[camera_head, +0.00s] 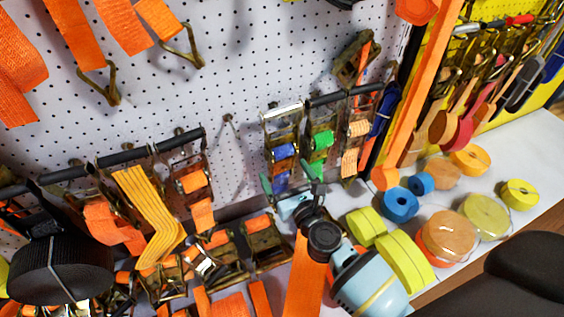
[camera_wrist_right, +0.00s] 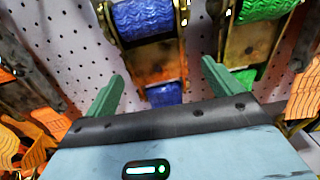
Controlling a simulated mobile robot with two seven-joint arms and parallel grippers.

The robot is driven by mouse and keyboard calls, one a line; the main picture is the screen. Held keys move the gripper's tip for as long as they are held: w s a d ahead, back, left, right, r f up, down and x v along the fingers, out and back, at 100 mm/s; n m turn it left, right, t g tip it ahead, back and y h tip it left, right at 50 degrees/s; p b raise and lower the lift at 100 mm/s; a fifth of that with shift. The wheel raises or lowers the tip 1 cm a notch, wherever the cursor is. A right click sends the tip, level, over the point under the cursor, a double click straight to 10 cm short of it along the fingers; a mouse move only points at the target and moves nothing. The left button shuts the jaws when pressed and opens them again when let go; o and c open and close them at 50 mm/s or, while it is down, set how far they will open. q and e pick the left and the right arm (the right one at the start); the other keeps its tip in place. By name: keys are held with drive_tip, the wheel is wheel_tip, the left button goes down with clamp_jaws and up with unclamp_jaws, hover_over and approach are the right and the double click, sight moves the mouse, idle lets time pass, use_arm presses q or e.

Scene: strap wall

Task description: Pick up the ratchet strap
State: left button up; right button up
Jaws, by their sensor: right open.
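Several ratchet straps hang on the white pegboard wall. One with blue webbing (camera_head: 283,152) and a metal frame hangs in the middle of the head view; its blue roll (camera_wrist_right: 143,18) and metal frame fill the upper middle of the right wrist view. One with green webbing (camera_head: 322,141) hangs just right of it and also shows in the wrist view (camera_wrist_right: 262,8). My right gripper (camera_head: 292,178) is open and empty at the lower end of the blue strap. In the wrist view its green fingers (camera_wrist_right: 162,70) stand apart, either side of the strap's lower part. My left gripper is not in view.
Orange ratchet straps (camera_head: 192,182) and a yellow strap (camera_head: 149,210) hang to the left. Orange-strapped ratchets (camera_head: 222,257) crowd the area below. Rolls of webbing, among them a blue one (camera_head: 400,205), stand on the white shelf (camera_head: 535,150) at right.

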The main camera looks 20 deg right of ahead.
drive_tip(key=shift+w, duration=1.3)
drive_tip(key=c, duration=1.7)
drive_tip(key=shift+r, duration=0.1)
drive_tip(key=shift+c, duration=0.6)
drive_tip(key=shift+r, duration=0.1)
